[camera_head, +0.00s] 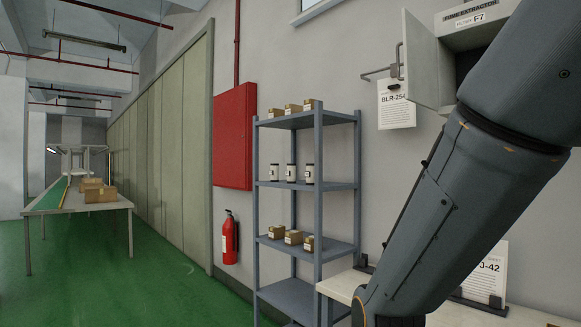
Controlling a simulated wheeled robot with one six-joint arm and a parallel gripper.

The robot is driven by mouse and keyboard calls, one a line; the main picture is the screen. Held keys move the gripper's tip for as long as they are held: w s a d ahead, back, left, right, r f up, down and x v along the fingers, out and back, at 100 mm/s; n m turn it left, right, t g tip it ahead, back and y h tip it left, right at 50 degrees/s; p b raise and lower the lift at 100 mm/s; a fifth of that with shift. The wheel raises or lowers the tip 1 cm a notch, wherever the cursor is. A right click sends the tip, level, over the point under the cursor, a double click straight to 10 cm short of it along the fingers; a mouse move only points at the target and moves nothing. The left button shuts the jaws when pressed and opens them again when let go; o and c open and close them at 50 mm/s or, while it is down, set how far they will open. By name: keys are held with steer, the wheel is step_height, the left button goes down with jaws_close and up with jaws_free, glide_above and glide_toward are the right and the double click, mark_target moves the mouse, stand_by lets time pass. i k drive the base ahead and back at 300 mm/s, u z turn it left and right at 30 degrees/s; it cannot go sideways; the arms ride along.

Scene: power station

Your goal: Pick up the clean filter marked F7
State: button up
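I cannot make out a clean filter marked F7 in this view. A fume extractor (450,30) on the wall at the top right bears a label (477,19) that reads F7. Its door (420,60) stands open, and my arm hides part of its inside. A grey shelf rack (318,186) stands left of my arm. Its middle shelf holds three white cylinders with dark ends (291,172); their markings are too small to read. Small tan boxes (293,108) sit on the shelves above and below. My arm reaches down across the right side, and my gripper is out of view.
A pale bench (345,284) lies below my arm, with a sign (486,272) on it. A sign reading BLR-25 (397,106) hangs on the wall. A red cabinet (233,135) and extinguisher (230,238) are left of the rack. Green floor (150,270) is open at the left.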

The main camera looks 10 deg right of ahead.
mark_target(290, 172)
steer(key=u, duration=0.5)
steer(key=k, duration=0.6)
steer(key=u, duration=0.8)
steer(key=i, duration=2.85)
steer(key=z, duration=0.7)
steer(key=i, duration=1.2)
steer(key=z, duration=1.6)
steer(key=i, duration=0.9)
steer(key=z, duration=0.8)
